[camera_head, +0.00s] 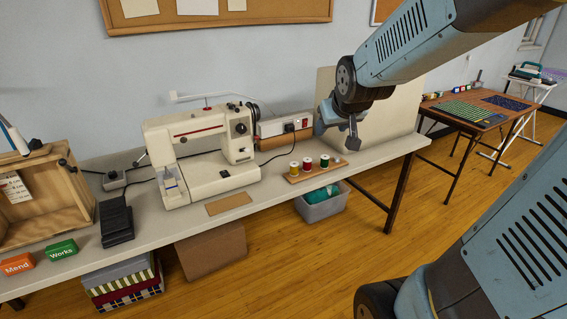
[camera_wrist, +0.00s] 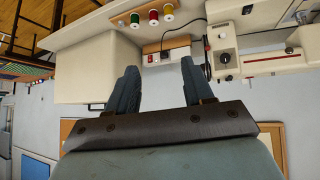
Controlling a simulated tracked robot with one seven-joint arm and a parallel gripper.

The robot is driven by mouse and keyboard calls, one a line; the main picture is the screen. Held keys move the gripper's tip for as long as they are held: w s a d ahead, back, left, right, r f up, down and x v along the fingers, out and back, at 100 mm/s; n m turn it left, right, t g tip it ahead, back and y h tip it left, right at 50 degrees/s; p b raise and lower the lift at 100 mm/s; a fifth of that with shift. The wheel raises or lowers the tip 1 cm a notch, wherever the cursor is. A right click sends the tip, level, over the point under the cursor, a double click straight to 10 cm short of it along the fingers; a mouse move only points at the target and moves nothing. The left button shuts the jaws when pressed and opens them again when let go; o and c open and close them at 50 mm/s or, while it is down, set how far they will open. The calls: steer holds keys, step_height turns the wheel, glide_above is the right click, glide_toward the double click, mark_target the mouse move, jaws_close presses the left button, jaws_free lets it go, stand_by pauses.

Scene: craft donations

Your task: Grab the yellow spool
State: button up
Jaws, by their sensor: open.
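The yellow spool (camera_head: 294,168) stands upright at the left end of a row on a small wooden rack on the white table. A red spool (camera_head: 307,164) and a green spool (camera_head: 325,161) stand to its right. In the wrist view, which is upside down, the yellow spool (camera_wrist: 167,13) is at the top, beside the red spool (camera_wrist: 153,17) and the green spool (camera_wrist: 135,20). My gripper (camera_head: 350,142) is above the table, behind and to the right of the spools. Its fingers (camera_wrist: 158,75) are apart, with nothing between them.
A sewing machine (camera_head: 200,150) stands left of the spools. A power strip (camera_head: 284,128) and a pale upright panel (camera_head: 390,125) are behind them. A wooden plate (camera_head: 229,204) lies at the front. A grey bin (camera_head: 322,208) sits below the table.

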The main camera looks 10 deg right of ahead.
steer(key=w+f+n+t+y, duration=0.1)
steer(key=w+f+t, duration=0.3)
steer(key=w+f, duration=1.3)
steer(key=t+y, duration=0.1)
steer(key=t, duration=0.1)
glide_toward(296, 170)
step_height(296, 170, up, 4)
step_height(296, 170, down, 7)
steer(key=s+t, duration=0.2)
steer(key=t, duration=0.1)
steer(key=shift+y, duration=0.3)
steer(key=w, duration=0.4)
steer(key=w+a, duration=0.1)
steer(key=w, duration=0.8)
steer(key=shift+w+a+f, duration=0.15)
steer(key=shift+a, duration=0.05)
steer(key=shift+c, duration=0.5)
steer(key=c, duration=0.6)
